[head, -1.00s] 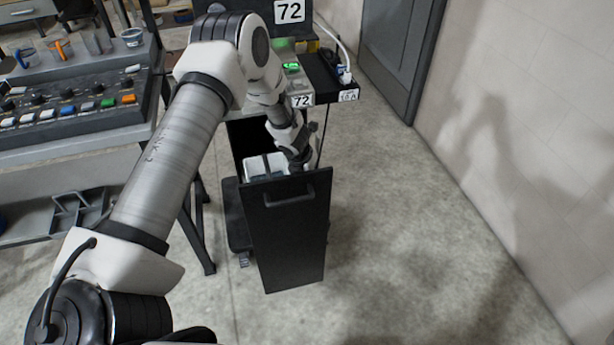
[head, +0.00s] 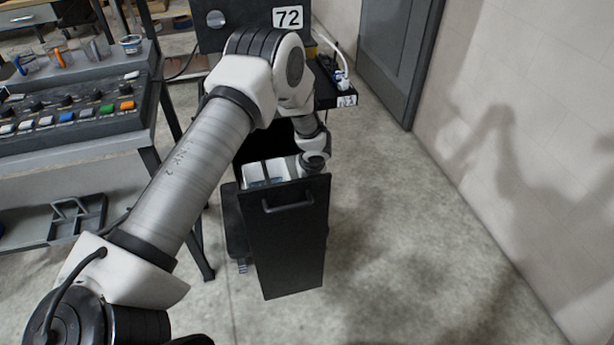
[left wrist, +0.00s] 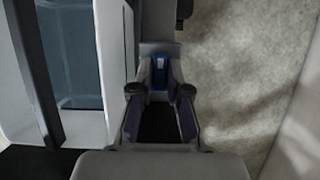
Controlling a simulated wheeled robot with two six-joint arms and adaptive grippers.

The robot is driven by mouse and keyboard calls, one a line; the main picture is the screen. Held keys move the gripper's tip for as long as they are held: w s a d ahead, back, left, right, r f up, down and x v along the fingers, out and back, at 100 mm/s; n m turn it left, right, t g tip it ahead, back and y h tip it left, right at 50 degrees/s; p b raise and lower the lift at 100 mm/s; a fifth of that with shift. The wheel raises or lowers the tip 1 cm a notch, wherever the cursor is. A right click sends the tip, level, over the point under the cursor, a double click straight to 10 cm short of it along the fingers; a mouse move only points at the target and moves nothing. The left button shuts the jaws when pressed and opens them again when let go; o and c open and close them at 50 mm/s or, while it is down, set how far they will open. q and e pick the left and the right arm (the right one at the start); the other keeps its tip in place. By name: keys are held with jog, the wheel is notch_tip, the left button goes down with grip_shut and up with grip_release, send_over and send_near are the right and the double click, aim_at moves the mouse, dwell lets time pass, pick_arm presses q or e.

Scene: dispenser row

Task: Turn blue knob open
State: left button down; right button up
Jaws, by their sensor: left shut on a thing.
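A blue knob (left wrist: 160,72) with a pale mark shows at the tips of my left gripper (left wrist: 160,82) in the left wrist view. The gripper's two fingers are shut on the knob, one on each side. I cannot tell how far the knob is turned. In the head view my left arm reaches down behind the front of a black pull-out (head: 284,245), and the gripper and knob are hidden there. My right gripper is not in view.
A white-walled container with bluish contents (left wrist: 78,50) stands left of the gripper; it also shows inside the pull-out (head: 264,172). A button panel (head: 75,108) stands on a table at left. A dark shelf with cables (head: 335,92) is above. Floor at right is clear.

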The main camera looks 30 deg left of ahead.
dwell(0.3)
pick_arm(q)
jog(key=c, duration=1.1)
grip_release()
jog(key=shift+c, duration=0.2)
notch_tip(320, 180, up, 10)
jog(key=shift+a+f, duration=0.1)
